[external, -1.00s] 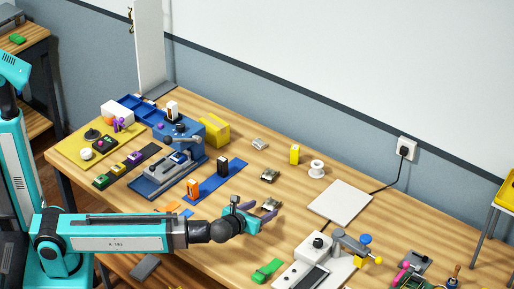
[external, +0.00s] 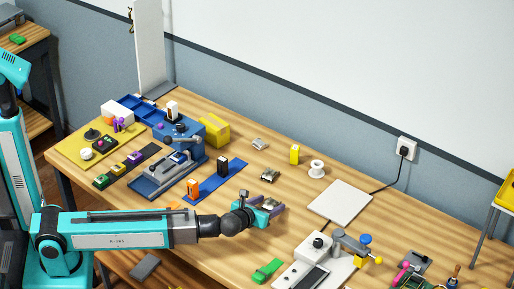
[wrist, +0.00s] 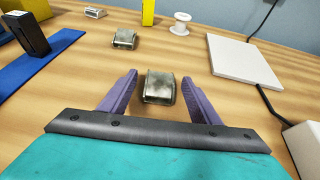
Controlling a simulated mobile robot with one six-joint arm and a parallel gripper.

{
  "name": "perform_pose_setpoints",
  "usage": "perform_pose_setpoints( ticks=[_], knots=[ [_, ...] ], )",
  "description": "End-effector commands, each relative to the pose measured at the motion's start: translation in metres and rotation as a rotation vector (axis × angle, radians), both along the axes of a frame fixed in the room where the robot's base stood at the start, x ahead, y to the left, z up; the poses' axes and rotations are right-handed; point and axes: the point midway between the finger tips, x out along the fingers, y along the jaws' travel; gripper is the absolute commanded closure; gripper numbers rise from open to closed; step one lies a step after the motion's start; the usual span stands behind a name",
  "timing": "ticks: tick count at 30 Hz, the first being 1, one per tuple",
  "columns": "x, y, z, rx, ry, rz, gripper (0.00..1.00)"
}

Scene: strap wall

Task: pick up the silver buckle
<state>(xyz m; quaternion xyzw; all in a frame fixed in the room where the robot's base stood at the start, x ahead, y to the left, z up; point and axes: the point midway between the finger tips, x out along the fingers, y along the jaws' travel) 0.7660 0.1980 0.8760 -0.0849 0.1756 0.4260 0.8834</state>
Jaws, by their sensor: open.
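A silver-grey metal buckle (wrist: 158,86) lies on the wooden table between the two purple fingers of my gripper (wrist: 160,77) in the wrist view. The gripper is open, with a gap on each side of the buckle. In the external view my gripper (external: 274,207) is low over the middle of the table and partly hides this buckle. A second metal buckle (external: 270,175) lies behind it and shows at the upper left in the wrist view (wrist: 124,38). A third, lighter buckle (external: 259,144) lies farther back.
A white flat panel (external: 341,203) lies to the right, with a white spool (external: 317,169) and a yellow block (external: 295,154) behind. A blue mat (external: 215,184) with upright blocks is to the left. Table around the buckle is clear.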

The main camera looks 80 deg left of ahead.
Motion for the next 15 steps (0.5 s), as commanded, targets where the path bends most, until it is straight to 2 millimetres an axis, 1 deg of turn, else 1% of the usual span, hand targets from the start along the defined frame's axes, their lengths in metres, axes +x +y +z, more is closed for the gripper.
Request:
perform_pose_setpoints(
  ticks=[9, 14, 15],
  knots=[
    [-0.0001, -0.0003, 0.0001, 0.000, 0.000, 0.000, 0.43],
    [-0.0001, -0.0003, 0.0001, 0.000, 0.000, 0.000, 0.70],
    [-0.0001, -0.0003, 0.0001, 0.000, 0.000, 0.000, 0.77]
  ],
)
